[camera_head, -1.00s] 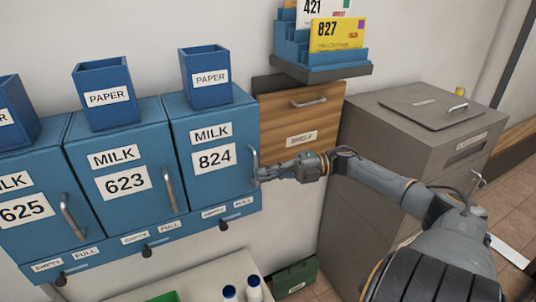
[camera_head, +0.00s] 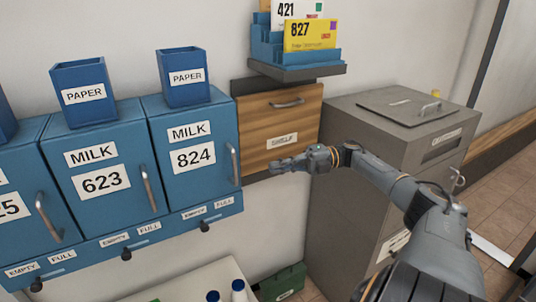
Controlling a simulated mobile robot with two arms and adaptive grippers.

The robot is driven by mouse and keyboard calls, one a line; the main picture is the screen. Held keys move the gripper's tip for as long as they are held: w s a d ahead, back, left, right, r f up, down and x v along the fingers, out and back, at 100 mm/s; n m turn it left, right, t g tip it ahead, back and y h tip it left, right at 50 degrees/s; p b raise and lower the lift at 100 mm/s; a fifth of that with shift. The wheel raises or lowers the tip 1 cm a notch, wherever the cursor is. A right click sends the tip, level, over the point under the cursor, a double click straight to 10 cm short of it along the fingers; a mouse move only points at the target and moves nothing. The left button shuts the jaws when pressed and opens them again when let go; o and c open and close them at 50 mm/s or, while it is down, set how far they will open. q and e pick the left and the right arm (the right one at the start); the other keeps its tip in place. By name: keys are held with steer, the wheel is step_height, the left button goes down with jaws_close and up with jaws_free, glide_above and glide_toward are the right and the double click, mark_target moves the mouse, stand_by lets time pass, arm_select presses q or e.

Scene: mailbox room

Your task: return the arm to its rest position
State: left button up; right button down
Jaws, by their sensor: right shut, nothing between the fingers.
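My right arm reaches in from the lower right. Its gripper (camera_head: 284,164) is shut and empty, in front of the wooden drawer (camera_head: 295,118) labelled SHELF. The gripper is apart from the handle of the blue milk box 824 (camera_head: 200,165), which is to its left. The door of that box looks closed. My left gripper is not in view.
Blue milk box 623 (camera_head: 103,175) stands left of 824, with blue paper bins on top. A grey cabinet (camera_head: 365,135) stands behind my right arm. A blue rack (camera_head: 268,50) holds cards. Bottles (camera_head: 238,290) and a green box (camera_head: 283,283) are below.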

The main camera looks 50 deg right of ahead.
steer(key=w+d+f+m+t+h, duration=0.15)
steer(key=f+m+t+h, duration=0.35)
steer(key=f, duration=0.6)
steer(key=w+d+f+m+t+h, duration=0.1)
steer(key=d+f+m+t+h, duration=0.15)
steer(key=f+m, duration=0.65)
steer(key=s+a+f+m+g+h, duration=0.2)
steer(key=s+f+h, duration=0.1)
steer(key=f, duration=0.5)
steer(key=s+a+f+m+g+h+p, duration=0.1)
steer(key=s+a+f+m+h, duration=0.1)
steer(key=f, duration=0.7)
steer(key=s+a+f+m+g+h, duration=0.2)
steer(key=s+f+m+h, duration=0.1)
steer(key=f, duration=0.5)
steer(key=s+a+f+m+g, duration=0.45)
steer(key=s+a+f, duration=0.75)
steer(key=s+f, duration=0.35)
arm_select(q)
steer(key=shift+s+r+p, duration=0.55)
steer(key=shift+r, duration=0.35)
arm_select(e)
steer(key=s+a+f+g, duration=0.3)
steer(key=s+a, duration=0.5)
steer(key=s+a+f+m+g, duration=0.1)
steer(key=s+a+f+g, duration=0.2)
steer(key=s+a, duration=0.5)
steer(key=shift+f+g, duration=0.25)
steer(key=shift+g, duration=0.15)
